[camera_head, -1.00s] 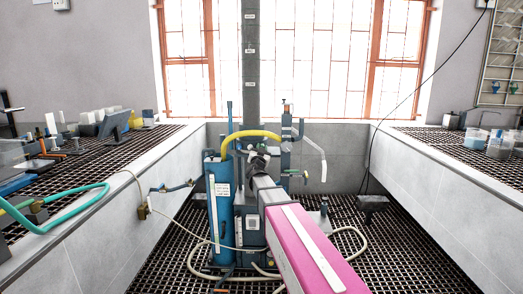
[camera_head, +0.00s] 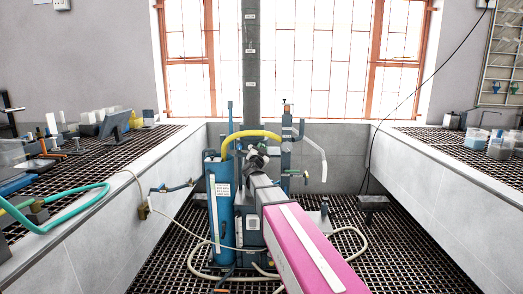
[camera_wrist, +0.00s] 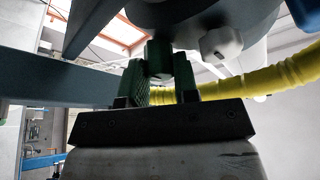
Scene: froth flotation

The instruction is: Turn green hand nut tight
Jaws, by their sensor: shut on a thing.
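The green hand nut (camera_wrist: 158,57) is in the upper middle of the wrist view, under a large dark grey round body. My gripper (camera_wrist: 160,76) is shut on it, with one finger on its left side and one on its right. The nut sits between the fingertips, so its sides are partly hidden. In the head view my pink arm reaches forward to the flotation machine (camera_head: 250,222), and the wrist hides the nut there.
A yellow hose (camera_head: 256,134) arches over the wrist and also passes right of the fingers in the wrist view (camera_wrist: 262,84). A blue cylinder (camera_head: 220,205) stands left of the arm. Pale hoses (camera_head: 200,262) lie on the grating. Benches with equipment flank both sides.

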